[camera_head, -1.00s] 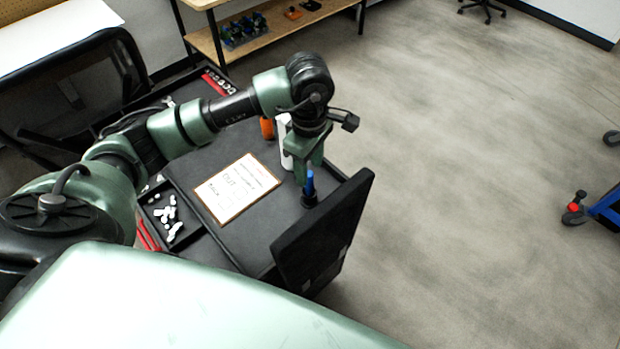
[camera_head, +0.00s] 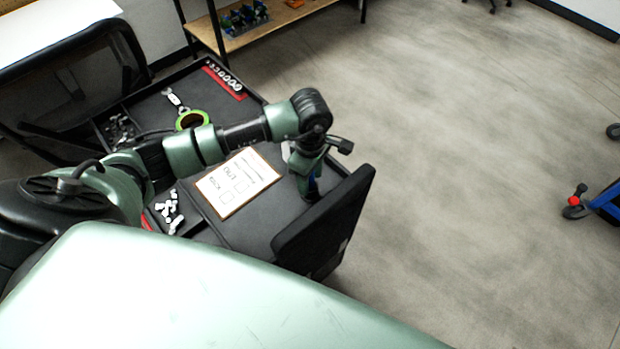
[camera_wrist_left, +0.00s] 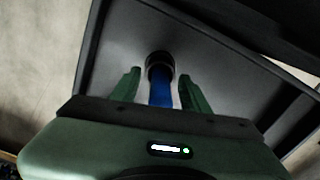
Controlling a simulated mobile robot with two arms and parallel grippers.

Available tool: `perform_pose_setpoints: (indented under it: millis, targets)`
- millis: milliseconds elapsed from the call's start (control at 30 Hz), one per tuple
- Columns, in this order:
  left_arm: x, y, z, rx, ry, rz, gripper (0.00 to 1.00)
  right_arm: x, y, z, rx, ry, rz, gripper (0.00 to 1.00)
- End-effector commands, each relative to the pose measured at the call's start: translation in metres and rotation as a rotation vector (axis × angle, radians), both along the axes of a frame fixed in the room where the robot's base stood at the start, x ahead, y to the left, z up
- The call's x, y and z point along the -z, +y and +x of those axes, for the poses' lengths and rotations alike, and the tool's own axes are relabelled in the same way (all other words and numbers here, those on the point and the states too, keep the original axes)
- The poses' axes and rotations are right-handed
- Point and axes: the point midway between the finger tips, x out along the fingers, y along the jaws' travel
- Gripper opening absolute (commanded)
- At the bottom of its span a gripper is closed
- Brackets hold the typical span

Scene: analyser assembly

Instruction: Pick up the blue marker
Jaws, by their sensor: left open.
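The blue marker (camera_wrist_left: 161,93) stands in a dark round holder (camera_wrist_left: 159,62) on the black cart top, seen in the left wrist view. In the head view the marker (camera_head: 313,183) is mostly hidden by my gripper. My left gripper (camera_wrist_left: 160,82) is open, with one green finger on each side of the marker. A gap shows between the marker and each finger. In the head view my left gripper (camera_head: 308,176) points down near the cart's right side. My right gripper is not in view.
A clipboard with paper (camera_head: 238,183) lies left of the gripper. A black upright panel (camera_head: 322,228) stands close on the right. A tray of white pieces (camera_head: 170,212), a green ring (camera_head: 192,119) and a red rack (camera_head: 225,79) are also on the cart.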

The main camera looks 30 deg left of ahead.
Motion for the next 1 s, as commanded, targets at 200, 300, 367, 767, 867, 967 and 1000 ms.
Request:
perform_pose_setpoints:
  millis: [200, 300, 367, 767, 867, 967, 1000]
  targets:
    - [0.0, 0.0, 0.0, 0.0, -0.001, 0.0, 0.37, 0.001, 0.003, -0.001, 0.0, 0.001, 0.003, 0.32]
    - [0.0, 0.0, 0.0, 0.0, -0.001, 0.0, 0.09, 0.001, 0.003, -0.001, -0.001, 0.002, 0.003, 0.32]
    - [0.0, 0.0, 0.0, 0.0, -0.001, 0.0, 0.0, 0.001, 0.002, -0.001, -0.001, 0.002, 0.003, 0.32]
    - [-0.004, 0.0, 0.001, 0.001, -0.003, 0.0, 0.0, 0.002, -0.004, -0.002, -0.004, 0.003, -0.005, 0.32]
    - [-0.012, 0.0, 0.002, 0.001, -0.004, -0.001, 0.0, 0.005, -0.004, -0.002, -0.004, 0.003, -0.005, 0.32]
    - [-0.025, 0.0, 0.002, 0.001, -0.006, 0.001, 0.0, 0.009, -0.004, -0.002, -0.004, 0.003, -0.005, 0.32]
    - [-0.031, 0.0, 0.002, 0.002, -0.006, 0.001, 0.0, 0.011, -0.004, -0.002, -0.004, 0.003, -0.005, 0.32]
